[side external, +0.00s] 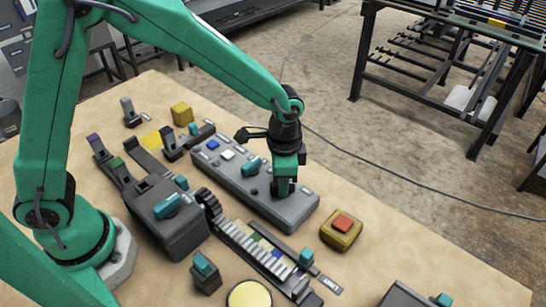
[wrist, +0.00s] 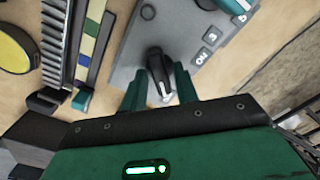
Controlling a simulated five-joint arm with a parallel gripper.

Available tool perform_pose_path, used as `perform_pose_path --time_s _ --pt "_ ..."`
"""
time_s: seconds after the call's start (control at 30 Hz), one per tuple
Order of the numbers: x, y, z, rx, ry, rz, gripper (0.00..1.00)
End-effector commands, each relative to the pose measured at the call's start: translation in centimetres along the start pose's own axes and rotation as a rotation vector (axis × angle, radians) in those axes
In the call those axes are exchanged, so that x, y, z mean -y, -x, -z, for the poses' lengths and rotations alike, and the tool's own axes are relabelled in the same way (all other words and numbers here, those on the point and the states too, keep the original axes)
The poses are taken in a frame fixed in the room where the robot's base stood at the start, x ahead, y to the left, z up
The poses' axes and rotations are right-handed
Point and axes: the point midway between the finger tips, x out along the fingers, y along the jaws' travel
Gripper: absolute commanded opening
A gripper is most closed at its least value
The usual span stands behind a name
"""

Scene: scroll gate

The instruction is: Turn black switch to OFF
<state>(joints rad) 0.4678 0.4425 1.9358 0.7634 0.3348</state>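The black switch (wrist: 158,70) is a small dark lever on the grey panel (wrist: 130,58), near one end of it in the wrist view. A white "ON" label lies just right of it; I cannot read an OFF label. My gripper (wrist: 158,88) has its two teal fingers apart, one on each side of the lever, with a visible gap around it. In the side view my gripper (side external: 285,190) points down at the right end of the grey panel (side external: 232,178) and hides the black switch there.
The panel also carries a blue button (side external: 213,145), a white button (side external: 227,155) and a teal knob (side external: 253,166). A yellow box with a red button (side external: 342,226) stands to the right. A toothed rail (side external: 250,243) runs in front. Bare table lies beyond the panel.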

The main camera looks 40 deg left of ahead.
Motion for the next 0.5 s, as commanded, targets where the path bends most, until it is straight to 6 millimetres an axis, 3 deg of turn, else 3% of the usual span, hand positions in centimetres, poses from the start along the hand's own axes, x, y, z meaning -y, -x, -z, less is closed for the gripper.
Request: perform_pose_path --time_s 0.5 --pt "0.02 0.6 0.07 -0.002 0.002 0.001 0.38"
